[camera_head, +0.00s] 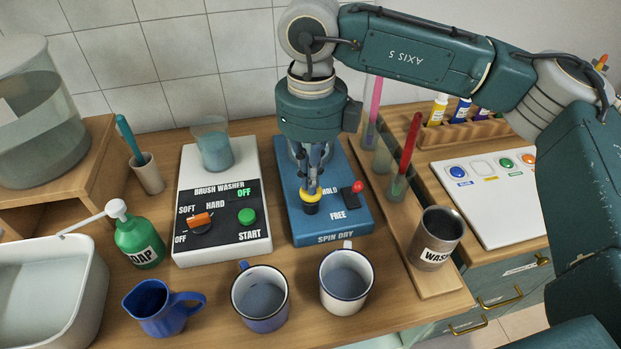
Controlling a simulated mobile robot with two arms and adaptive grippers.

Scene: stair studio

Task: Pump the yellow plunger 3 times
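The yellow plunger (312,197) is a small yellow cap on a dark base, on top of the blue SPIN DRY machine (338,224). My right gripper (312,186) points straight down at it from above. Its fingers look closed together, with the tips at the plunger's top. I cannot tell whether they touch it or stop just above. The gripper hides the back part of the machine. My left gripper is not in view.
A red-tipped lever (354,189) is close to the plunger's right. The white brush washer (222,235) stands on the left. Two enamel mugs (259,302) (345,283) and a blue jug (160,310) stand in front. A rack with tubes and a WASTE cup (436,240) is on the right.

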